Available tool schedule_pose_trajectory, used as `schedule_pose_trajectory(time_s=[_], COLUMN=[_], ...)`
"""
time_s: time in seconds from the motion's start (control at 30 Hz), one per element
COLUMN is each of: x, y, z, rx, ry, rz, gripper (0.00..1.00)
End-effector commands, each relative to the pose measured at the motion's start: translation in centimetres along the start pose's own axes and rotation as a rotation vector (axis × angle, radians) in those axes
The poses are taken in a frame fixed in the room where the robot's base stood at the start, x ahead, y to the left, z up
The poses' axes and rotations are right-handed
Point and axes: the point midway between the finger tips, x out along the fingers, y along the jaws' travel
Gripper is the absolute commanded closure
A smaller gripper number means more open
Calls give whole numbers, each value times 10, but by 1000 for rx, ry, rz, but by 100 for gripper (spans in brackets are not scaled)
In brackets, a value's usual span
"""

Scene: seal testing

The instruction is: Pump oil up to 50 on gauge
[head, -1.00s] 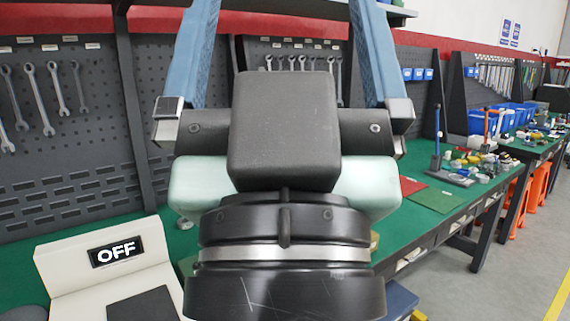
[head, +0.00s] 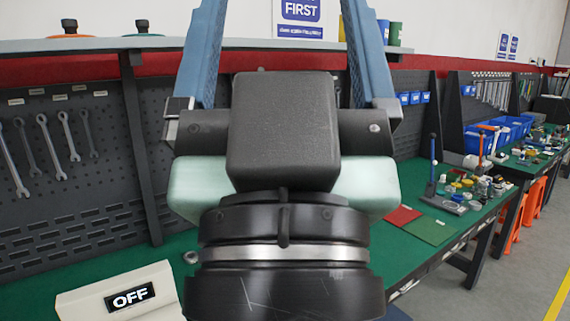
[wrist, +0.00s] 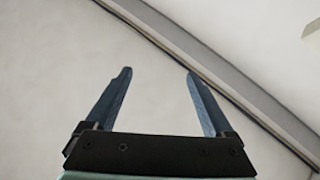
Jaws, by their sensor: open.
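My gripper (head: 283,12) fills the middle of the head view, its two blue fingers spread and pointing up. In the wrist view my gripper (wrist: 159,73) is open, with nothing between the fingers, and faces a pale wall or ceiling. On the green bench at the right stands a small device with an upright blue handle (head: 433,165). A similar one with a red-orange handle (head: 481,147) stands farther back. These may be hand pumps, but they are too small to tell. I cannot make out a gauge or its reading. My gripper is well apart from both devices.
A cream box with an OFF display (head: 132,298) sits at the lower left. A pegboard with wrenches (head: 68,135) and a shelf (head: 80,45) stand behind the bench. Red and green mats (head: 430,229) and small parts lie at the right.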

Motion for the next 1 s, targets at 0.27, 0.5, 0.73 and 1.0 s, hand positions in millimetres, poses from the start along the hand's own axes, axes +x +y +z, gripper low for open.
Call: schedule_pose_trajectory(time_s=[0.27, 0.5, 0.73, 1.0], x=[0, 0, 0, 0], y=[0, 0, 0, 0], z=[0, 0, 0, 0], rx=[0, 0, 0, 0], ry=[0, 0, 0, 0], rz=[0, 0, 0, 0], gripper=[65, 100, 100, 100])
